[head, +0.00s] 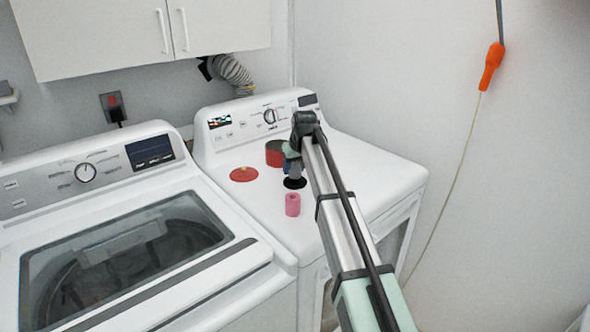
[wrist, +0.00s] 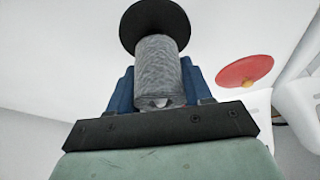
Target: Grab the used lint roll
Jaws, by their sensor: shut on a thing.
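The used lint roll, a grey, fuzzy-looking cylinder (wrist: 157,72), stands between the blue fingers of my gripper (wrist: 160,90) in the wrist view. The fingers are shut on its sides. A black disc (wrist: 155,20) shows at the roll's far end; I cannot tell whether it is joined to the roll or lies under it. In the head view my gripper (head: 292,163) is over the top of the right-hand machine, with the black disc (head: 295,183) just below it. My gripper and arm mostly hide the roll there.
A pink roll (head: 292,205) stands in front of the disc on the white machine (head: 372,178). A red pot with a dark top (head: 274,154) and a red lid (head: 244,174) are behind and left. A washer (head: 240,282) stands at left. The machine's right side is clear.

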